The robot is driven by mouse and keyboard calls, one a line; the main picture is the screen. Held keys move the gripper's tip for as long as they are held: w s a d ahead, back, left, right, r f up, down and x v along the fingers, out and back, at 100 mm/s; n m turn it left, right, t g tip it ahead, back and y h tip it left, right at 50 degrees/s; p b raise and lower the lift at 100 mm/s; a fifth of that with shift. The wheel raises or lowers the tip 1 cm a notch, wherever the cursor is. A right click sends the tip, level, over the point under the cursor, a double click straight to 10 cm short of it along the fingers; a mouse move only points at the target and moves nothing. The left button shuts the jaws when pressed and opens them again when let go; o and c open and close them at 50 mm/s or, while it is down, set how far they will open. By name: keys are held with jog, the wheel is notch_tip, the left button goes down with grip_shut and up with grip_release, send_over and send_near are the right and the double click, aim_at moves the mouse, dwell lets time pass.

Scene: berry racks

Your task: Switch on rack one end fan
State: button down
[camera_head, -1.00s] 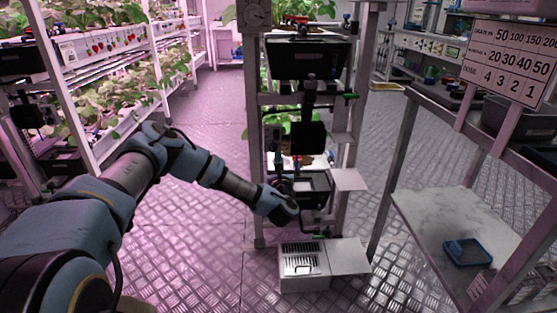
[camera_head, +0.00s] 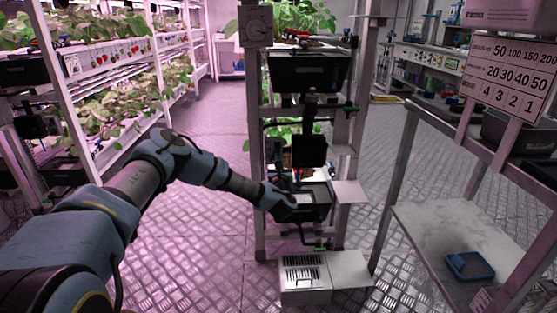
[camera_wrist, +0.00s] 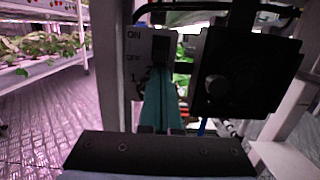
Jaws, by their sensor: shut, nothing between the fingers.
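The rack end (camera_head: 257,130) stands ahead of me, with a black square unit (camera_head: 308,151) on it; I cannot tell whether this is the fan. In the wrist view a pale switch plate (camera_wrist: 143,48) reads ON at the top, OFF lower down and 1 below. A dark switch piece (camera_wrist: 160,50) sits at its right side. My gripper (camera_wrist: 162,78) is shut and empty, its teal fingers pointing up at the switch, tips just below the dark piece. I cannot tell whether they touch, or which way the switch is set. In the head view my gripper (camera_head: 283,203) is at the rack's lower part.
A black box with a round knob (camera_wrist: 247,75) stands close right of the fingers. A rack post (camera_wrist: 107,65) is close on the left. A pale box (camera_head: 305,281) lies on the floor below. A side table (camera_head: 435,225) with a blue tray (camera_head: 469,266) is right. Left aisle floor is clear.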

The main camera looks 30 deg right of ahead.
aim_at(278, 152)
jog(key=shift+s+a+r+g+y+p, duration=0.2)
jog(key=shift+r+g+y+p, duration=0.3)
jog(key=shift+g+p, duration=0.5)
jog(key=shift+d+r, duration=0.1)
jog(key=g+p, duration=0.1)
jog(key=r+p, duration=0.1)
jog(key=p, duration=0.1)
jog(key=shift+s+r+g+y, duration=0.2)
jog(key=shift+g+y, duration=0.1)
jog(key=shift+g, duration=0.1)
jog(key=g+p, duration=0.1)
jog(key=p, duration=0.1)
jog(key=r+g+y+p, duration=0.1)
jog(key=g+p, duration=0.1)
jog(key=p, duration=0.1)
jog(key=shift+s+r+y, duration=0.1)
jog(key=shift+r+y, duration=0.2)
jog(key=shift+f, duration=0.35)
jog(key=shift+r, duration=0.1)
jog(key=shift+r+p, duration=0.45)
jog(key=shift+r, duration=0.3)
